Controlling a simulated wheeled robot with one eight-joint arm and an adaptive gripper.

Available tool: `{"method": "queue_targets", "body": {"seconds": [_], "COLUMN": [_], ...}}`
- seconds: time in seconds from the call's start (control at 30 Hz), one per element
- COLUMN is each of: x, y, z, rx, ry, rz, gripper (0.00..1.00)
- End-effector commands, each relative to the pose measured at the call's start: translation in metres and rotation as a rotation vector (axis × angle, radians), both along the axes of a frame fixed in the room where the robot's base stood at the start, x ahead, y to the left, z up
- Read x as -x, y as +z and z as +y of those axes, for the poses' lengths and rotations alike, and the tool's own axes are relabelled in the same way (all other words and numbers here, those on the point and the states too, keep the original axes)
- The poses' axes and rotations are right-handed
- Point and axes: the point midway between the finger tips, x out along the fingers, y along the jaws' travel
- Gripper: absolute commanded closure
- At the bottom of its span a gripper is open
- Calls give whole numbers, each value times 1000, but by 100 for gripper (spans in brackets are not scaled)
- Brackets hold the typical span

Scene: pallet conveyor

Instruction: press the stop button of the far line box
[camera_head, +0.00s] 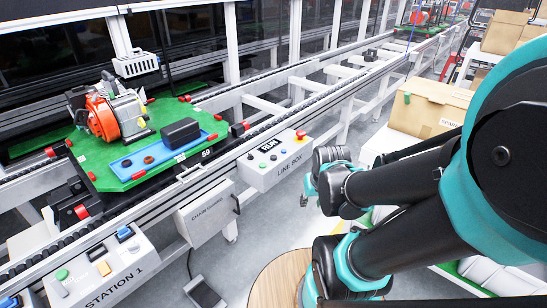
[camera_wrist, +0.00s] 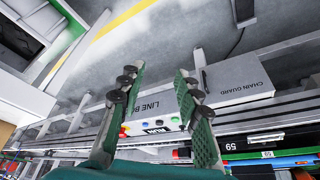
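The box labelled LINE BOX (camera_head: 276,163) is on the near rail of the conveyor in the head view. It has a small RUN display (camera_head: 269,146), several small buttons and a red button on a yellow base (camera_head: 301,135) at its right end. In the wrist view the line box (camera_wrist: 152,105) appears between and beyond my fingers, with the red button (camera_wrist: 124,131) beside the left finger. My gripper (camera_wrist: 160,73) is open and empty, its two green fingers spread apart.
A green pallet (camera_head: 150,145) with an orange machine (camera_head: 103,115) stands on the conveyor. A STATION 1 box (camera_head: 100,272) is at lower left. A chain guard (camera_head: 206,212) hangs below the rail. Cardboard boxes (camera_head: 430,108) stand right. Floor shows between.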

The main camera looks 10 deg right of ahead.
Motion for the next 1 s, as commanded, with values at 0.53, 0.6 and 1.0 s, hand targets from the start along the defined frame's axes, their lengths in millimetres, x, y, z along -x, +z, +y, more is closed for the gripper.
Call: {"method": "queue_targets", "body": {"seconds": [0.53, 0.6, 1.0], "x": [0, 0, 0], "y": [0, 0, 0], "z": [0, 0, 0], "rx": [0, 0, 0], "ry": [0, 0, 0], "rz": [0, 0, 0], "gripper": [100, 100, 100]}}
